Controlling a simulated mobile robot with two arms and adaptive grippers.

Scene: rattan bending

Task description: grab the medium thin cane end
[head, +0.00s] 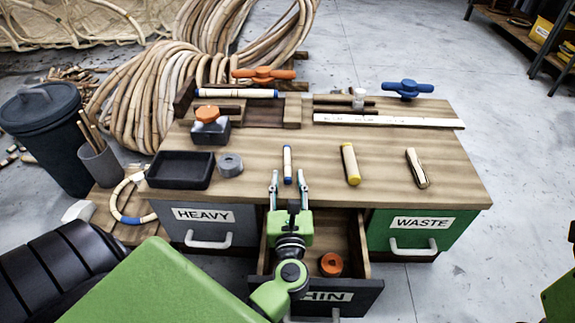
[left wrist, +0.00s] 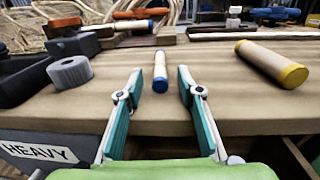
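A thin cane end with blue bands (head: 287,163) lies on the workbench top (head: 250,150), pointing away from me; it also shows in the left wrist view (left wrist: 160,70). My left gripper (head: 288,176) is open at the bench's front edge. In the left wrist view its fingers (left wrist: 160,84) point at the cane, which shows in the gap between them. The fingers hold nothing. A thicker cane end with yellow ends (head: 351,164) lies to the right, and a split, banded cane piece (head: 417,168) lies farther right. My right gripper is out of view.
An open drawer (head: 352,245) sticks out below my left gripper, with an orange roll (head: 331,264) inside. A black tray (head: 180,170) and a grey tape roll (head: 230,165) stand left of the cane. HEAVY (head: 215,228) and WASTE (head: 408,232) drawers are shut.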

